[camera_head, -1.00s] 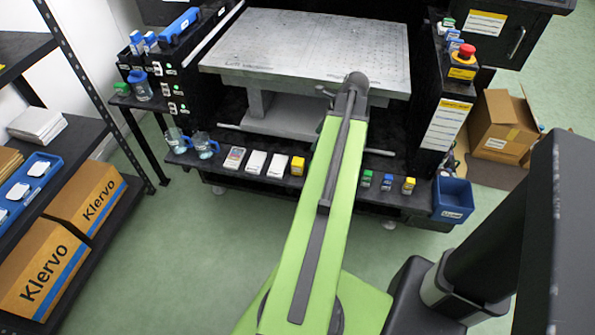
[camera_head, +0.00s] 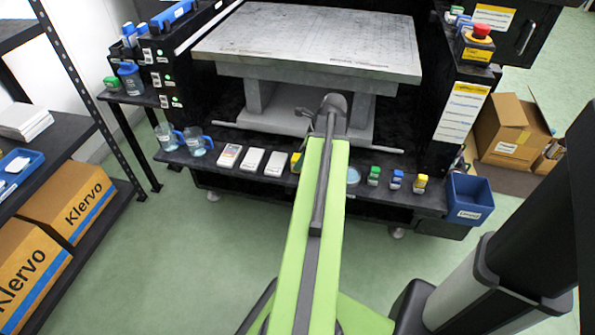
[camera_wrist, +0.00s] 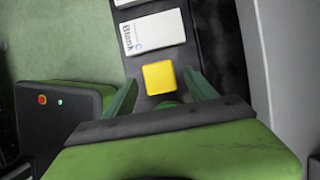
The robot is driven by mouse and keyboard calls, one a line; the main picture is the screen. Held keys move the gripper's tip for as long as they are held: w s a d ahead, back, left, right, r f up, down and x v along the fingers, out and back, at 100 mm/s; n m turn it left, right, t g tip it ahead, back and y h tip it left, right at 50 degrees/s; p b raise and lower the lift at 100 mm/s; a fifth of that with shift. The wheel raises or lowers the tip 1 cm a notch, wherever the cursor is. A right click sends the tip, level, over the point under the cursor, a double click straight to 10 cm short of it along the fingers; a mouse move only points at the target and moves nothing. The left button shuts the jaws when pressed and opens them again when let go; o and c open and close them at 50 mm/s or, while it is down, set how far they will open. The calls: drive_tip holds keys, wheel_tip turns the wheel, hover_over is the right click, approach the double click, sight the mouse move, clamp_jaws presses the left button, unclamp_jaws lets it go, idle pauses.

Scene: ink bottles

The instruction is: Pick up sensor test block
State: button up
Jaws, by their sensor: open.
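A small yellow block (camera_wrist: 159,77), which I take to be the sensor test block, lies on the black shelf. In the wrist view it shows between the tips of my gripper (camera_wrist: 161,80), which is open with a finger on each side. I cannot tell whether the fingers touch it or how far below them it is. In the head view the yellow block (camera_head: 295,163) shows just left of my green arm, which partly covers it. My gripper is hidden in that view.
White cards (camera_head: 252,160) lie left of the block; one labelled Blank (camera_wrist: 152,33) is close to it. Blue-handled beakers (camera_head: 194,141) stand further left. Small bottles (camera_head: 396,180) and a blue bin (camera_head: 468,198) are right. A grey platform (camera_head: 300,70) overhangs behind.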

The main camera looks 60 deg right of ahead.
drive_tip(key=b+x, duration=0.1)
drive_tip(key=x, duration=0.1)
drive_tip(key=shift+w+f, duration=0.1)
drive_tip(key=shift+f, duration=0.25)
drive_tip(key=shift+r, duration=0.2)
clamp_jaws()
wheel_tip(320, 180, up, 10)
drive_tip(key=p, duration=1)
drive_tip(key=shift+r, duration=0.15)
